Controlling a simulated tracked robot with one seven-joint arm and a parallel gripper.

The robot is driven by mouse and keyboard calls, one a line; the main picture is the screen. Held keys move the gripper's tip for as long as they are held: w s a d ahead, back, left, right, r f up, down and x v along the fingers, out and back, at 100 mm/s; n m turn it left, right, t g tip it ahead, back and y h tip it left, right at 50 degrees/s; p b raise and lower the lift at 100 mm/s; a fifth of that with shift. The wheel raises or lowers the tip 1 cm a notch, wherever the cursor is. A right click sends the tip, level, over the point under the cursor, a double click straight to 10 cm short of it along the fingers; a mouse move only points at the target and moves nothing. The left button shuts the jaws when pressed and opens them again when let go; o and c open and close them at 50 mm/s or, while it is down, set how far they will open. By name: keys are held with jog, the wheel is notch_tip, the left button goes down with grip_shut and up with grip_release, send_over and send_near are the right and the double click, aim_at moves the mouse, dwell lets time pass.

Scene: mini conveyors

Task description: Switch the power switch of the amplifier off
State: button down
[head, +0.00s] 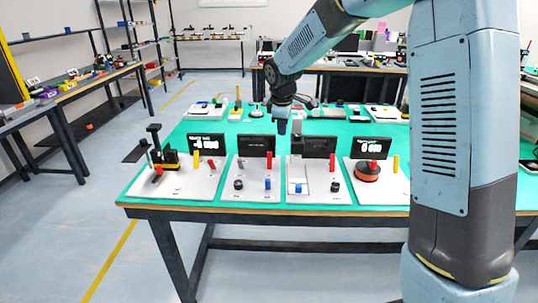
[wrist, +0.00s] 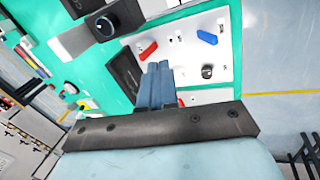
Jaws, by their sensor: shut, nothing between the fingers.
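I cannot tell from any label which device is the amplifier. My gripper (head: 282,128) is shut and empty, pointing down behind and above the front row. Its fingers (wrist: 158,86) hide part of the panel.
The third panel has a red lever (head: 332,162), blue slider (head: 298,188) and knob (head: 335,187). A black device (head: 169,157) stands on the left panel; an orange disc (head: 367,172) sits on the right one. More devices stand at the back of the green tabletop (head: 190,128).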

jog(key=w+a+f+n, duration=0.2)
jog(key=w+a+f, duration=0.1)
jog(key=a+f, duration=0.25)
send_near(269, 162)
jog(key=s+f, duration=0.2)
jog(key=f, duration=0.1)
jog(key=shift+s+d, duration=0.15)
jog(key=shift+s, duration=0.1)
jog(key=w, duration=0.1)
jog(key=w+f, duration=0.1)
jog(key=w, duration=0.1)
jog(key=shift+d+f, duration=0.1)
jog(key=shift+f, duration=0.05)
jog(key=shift+w+f, duration=0.15)
jog(key=shift+w, duration=0.4)
